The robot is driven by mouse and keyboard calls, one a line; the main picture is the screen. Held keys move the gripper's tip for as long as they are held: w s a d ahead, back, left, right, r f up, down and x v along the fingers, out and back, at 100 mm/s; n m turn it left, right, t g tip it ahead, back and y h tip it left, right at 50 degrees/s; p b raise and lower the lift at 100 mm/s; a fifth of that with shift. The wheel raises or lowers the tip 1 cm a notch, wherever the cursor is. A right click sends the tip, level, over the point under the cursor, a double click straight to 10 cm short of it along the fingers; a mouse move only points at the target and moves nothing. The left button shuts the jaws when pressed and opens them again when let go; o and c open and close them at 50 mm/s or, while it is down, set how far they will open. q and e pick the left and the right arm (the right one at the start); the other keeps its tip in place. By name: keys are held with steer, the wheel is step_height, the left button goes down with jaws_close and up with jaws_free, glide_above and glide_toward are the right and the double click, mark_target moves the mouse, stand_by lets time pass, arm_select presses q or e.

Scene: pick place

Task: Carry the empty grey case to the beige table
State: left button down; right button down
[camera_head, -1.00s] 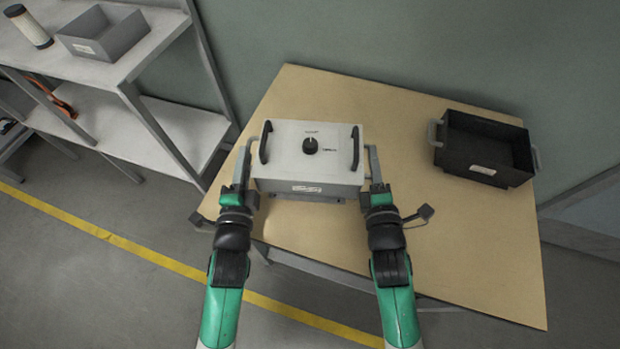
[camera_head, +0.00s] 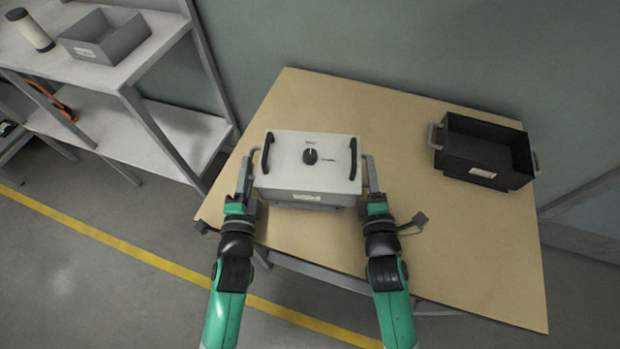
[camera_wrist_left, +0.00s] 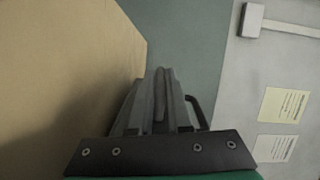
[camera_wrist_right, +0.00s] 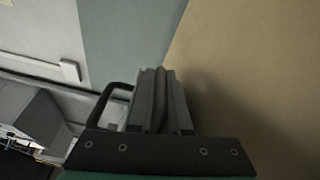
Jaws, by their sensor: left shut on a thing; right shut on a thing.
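The light grey case (camera_head: 310,165) is a closed box with a black knob and two black handles on top. It is level, over the near left part of the beige table (camera_head: 400,240); I cannot tell whether its underside touches the top. My left gripper (camera_head: 252,168) is shut at its left side, and my right gripper (camera_head: 370,170) is shut at its right side. In the left wrist view the left fingers (camera_wrist_left: 160,95) close around a grey bar. In the right wrist view the right fingers (camera_wrist_right: 160,95) do the same. The inside of the case is hidden.
A black open crate (camera_head: 484,148) with grey side handles stands on the table's right part. A shelf at the left holds a grey open bin (camera_head: 104,38) and a white cylinder with dark ends (camera_head: 30,30). The tabletop between case and crate is clear.

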arm_select(q)
steer(key=shift+d+f, duration=0.1)
steer(key=shift+f, duration=0.5)
arm_select(e)
steer(key=shift+a+f, duration=0.1)
steer(key=shift+f, duration=0.5)
arm_select(q)
steer(key=c, duration=1.3)
jaws_free()
steer(key=shift+f, duration=0.2)
arm_select(e)
steer(key=c, duration=1.3)
jaws_free()
steer(key=shift+f, duration=0.2)
arm_select(q)
steer(key=o, duration=0.5)
steer(key=shift+c, duration=0.2)
arm_select(e)
steer(key=o, duration=0.5)
steer(key=shift+c, duration=0.2)
arm_select(q)
steer(key=s, duration=1.2)
steer(key=shift+r, duration=0.15)
arm_select(e)
steer(key=s, duration=1.2)
steer(key=shift+r, duration=0.1)
